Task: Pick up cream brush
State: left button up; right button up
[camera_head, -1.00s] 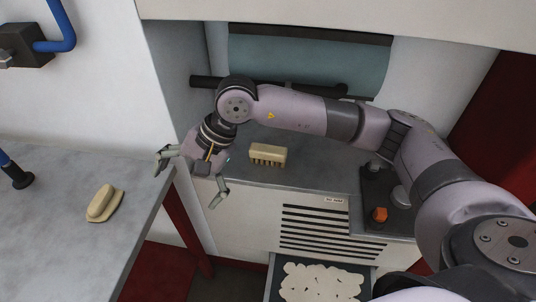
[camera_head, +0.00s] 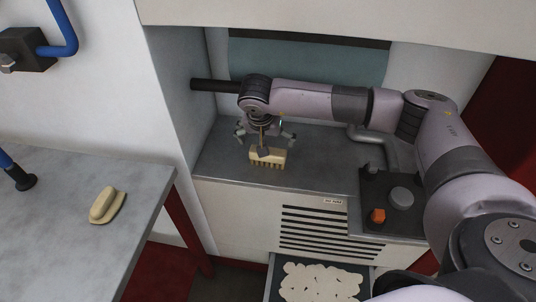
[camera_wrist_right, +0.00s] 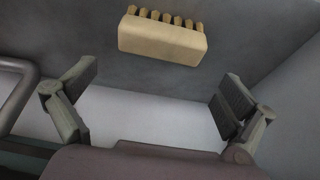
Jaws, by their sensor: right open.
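The cream brush (camera_head: 276,161) is a cream block with a row of tan bristle tufts. It lies on the grey counter below the teal roller, bristles towards the front edge. In the right wrist view the brush (camera_wrist_right: 160,38) is at the top, whole, with its tufts pointing up in the picture. My right gripper (camera_head: 264,136) is open and empty just above and behind the brush, partly covering it in the head view. In the right wrist view its two spread fingers (camera_wrist_right: 154,98) are apart from the brush. My left gripper is not in view.
A cream float-like piece (camera_head: 107,205) lies on the left table (camera_head: 60,250). A drawer holding pale pieces (camera_head: 318,283) is open below.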

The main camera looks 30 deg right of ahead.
jog(key=shift+s+a+p+x, duration=0.1)
jog(key=shift+p+x, duration=0.1)
jog(key=shift+x, duration=0.95)
jog(key=shift+s+a+p+x, duration=0.1)
jog(key=shift+s+p+x, duration=0.1)
jog(key=shift+x, duration=0.9)
jog(key=shift+s+p+x, duration=0.1)
jog(key=shift+p+x, duration=0.1)
jog(key=shift+x, duration=0.95)
jog(key=shift+f, duration=0.15)
jog(key=shift+c, duration=0.4)
jog(key=c, duration=0.8)
jog(key=shift+c, duration=0.3)
jog(key=shift+w, duration=0.1)
